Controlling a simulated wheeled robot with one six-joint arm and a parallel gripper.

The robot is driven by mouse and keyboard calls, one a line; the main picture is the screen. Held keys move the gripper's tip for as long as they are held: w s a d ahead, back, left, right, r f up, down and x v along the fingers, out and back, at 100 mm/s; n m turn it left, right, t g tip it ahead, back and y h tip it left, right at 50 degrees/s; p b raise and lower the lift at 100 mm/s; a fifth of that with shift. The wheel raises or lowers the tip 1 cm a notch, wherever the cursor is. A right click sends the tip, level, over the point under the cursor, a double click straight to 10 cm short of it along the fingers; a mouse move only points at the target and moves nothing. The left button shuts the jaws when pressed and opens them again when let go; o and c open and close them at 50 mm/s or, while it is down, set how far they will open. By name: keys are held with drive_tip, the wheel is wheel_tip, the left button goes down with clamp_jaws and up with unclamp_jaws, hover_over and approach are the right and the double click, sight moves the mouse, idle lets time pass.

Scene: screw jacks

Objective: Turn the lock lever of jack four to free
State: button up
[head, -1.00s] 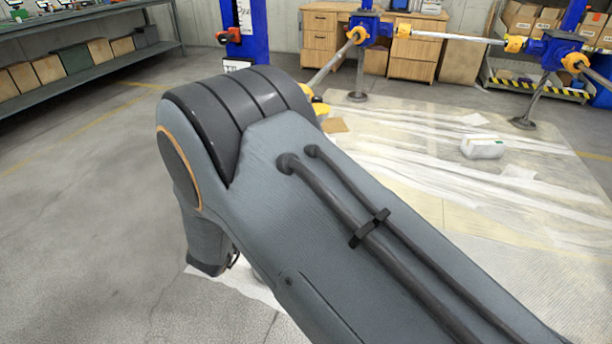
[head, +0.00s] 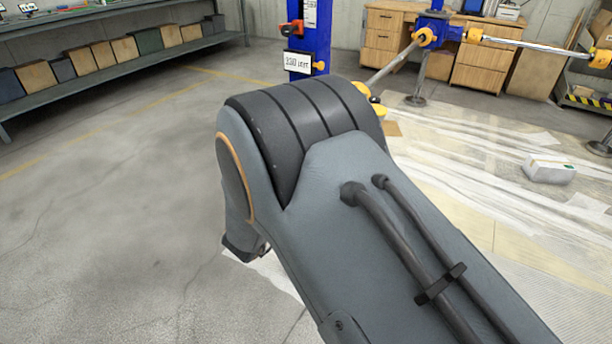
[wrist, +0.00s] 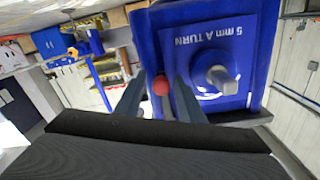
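In the wrist view, a blue jack housing (wrist: 250,45) fills the upper right, with the upside-down words "5 mm A TURN" and a grey shaft end (wrist: 222,80). A red knob (wrist: 161,85) shows beside the housing, between the fingers of my gripper (wrist: 158,92) in the picture. The fingers are apart; I cannot tell whether either touches the knob. No jack number is readable. In the head view, a blue column (head: 310,40) carries an orange-red lever (head: 291,28) and a "330 mm" label (head: 311,65). My arm hides its lower part and my gripper.
Another blue jack (head: 432,24) with yellow couplings and shafts stands behind. Plastic sheeting (head: 480,180) covers the floor at right, with a white block (head: 549,169) on it. A shelf with boxes (head: 110,50) lines the left wall. The floor at left is clear.

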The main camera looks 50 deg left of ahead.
drive_tip(key=shift+s, duration=0.2)
drive_tip(key=v, duration=0.7)
drive_tip(key=shift+s, duration=0.35)
idle(0.3)
